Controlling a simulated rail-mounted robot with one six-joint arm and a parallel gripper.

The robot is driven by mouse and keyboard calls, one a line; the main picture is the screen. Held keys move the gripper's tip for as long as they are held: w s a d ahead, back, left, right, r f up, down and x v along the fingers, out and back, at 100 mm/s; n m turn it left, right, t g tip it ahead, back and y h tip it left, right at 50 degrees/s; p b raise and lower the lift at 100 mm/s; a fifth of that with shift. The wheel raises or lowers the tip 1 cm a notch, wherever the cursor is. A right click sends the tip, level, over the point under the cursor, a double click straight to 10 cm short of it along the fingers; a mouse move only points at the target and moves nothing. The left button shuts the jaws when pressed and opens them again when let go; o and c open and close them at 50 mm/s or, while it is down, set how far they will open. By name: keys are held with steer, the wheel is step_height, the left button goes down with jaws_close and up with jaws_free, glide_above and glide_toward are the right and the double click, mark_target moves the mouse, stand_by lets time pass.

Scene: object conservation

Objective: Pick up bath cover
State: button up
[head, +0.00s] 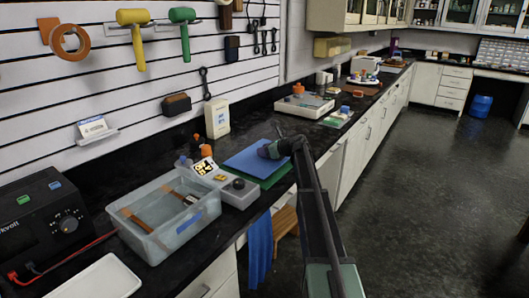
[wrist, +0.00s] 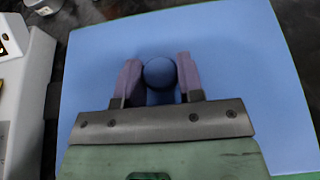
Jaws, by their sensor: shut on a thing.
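The bath cover (head: 248,157) is a flat blue sheet on the dark counter, over a green mat (head: 277,179) whose edge shows along its front. In the wrist view the cover (wrist: 235,75) fills most of the picture, with a round blue knob (wrist: 159,72) near its middle. My gripper (head: 267,151) reaches over the cover from the right. In the wrist view its two purple fingers (wrist: 158,80) are closed around the knob, one on each side. I cannot tell whether the cover touches the mat. The clear bath (head: 165,232) stands open to the left, with brown-handled items inside.
A grey device (head: 237,190) stands between bath and cover. A black power supply (head: 45,232) and white tray (head: 103,278) are at the left. A white bottle (head: 216,117) stands behind, by the wall. A blue cloth (head: 260,248) hangs off the front edge.

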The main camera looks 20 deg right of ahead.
step_height(320, 180, up, 19)
steer(key=p, duration=1.7)
steer(key=shift+f, duration=0.2)
